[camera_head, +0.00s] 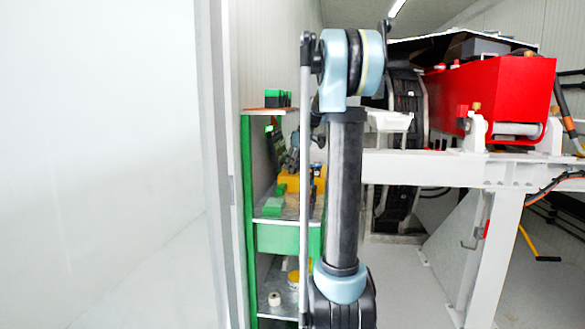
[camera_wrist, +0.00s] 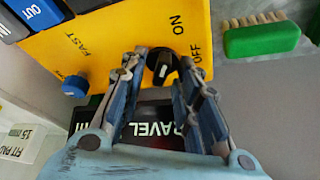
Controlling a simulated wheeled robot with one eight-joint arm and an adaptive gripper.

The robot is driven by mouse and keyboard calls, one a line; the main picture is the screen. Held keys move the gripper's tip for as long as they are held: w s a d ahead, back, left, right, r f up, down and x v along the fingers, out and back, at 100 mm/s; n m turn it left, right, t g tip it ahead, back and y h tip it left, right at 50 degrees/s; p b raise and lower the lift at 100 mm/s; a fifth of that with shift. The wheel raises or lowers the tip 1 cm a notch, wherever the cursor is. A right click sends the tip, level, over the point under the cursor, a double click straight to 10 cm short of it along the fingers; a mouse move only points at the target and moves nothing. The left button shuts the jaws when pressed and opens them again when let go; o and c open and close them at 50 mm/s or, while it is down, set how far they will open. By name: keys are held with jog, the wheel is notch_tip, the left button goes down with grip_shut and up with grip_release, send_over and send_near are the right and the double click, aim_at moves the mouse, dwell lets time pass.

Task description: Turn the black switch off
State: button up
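The black switch (camera_wrist: 160,62) is a round knob on a yellow panel (camera_wrist: 120,45) in the wrist view, with ON and OFF printed on its right. A small white mark shows on the knob; which label it points to is unclear. My gripper (camera_wrist: 161,62) is open, one fingertip on each side of the knob. The left fingertip looks very close to the knob, and a small gap shows on the right. Whether either finger touches it, I cannot tell. In the head view, a yellow box (camera_head: 318,172) on a shelf is partly hidden behind my arm.
A blue knob (camera_wrist: 74,86) by the FAST label is left of my fingers. A green brush (camera_wrist: 262,38) lies to the right. A dark box lettered "RAVEL" (camera_wrist: 160,128) shows between the fingers. The green-framed shelf (camera_head: 247,200) stands beside a white wall (camera_head: 100,160).

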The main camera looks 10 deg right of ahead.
jog(key=shift+s, duration=0.1)
grip_shut()
jog(key=shift+m+h, duration=0.3)
jog(key=shift+m, duration=0.5)
jog(key=shift+o, duration=1.4)
grip_release()
jog(key=shift+f, duration=0.1)
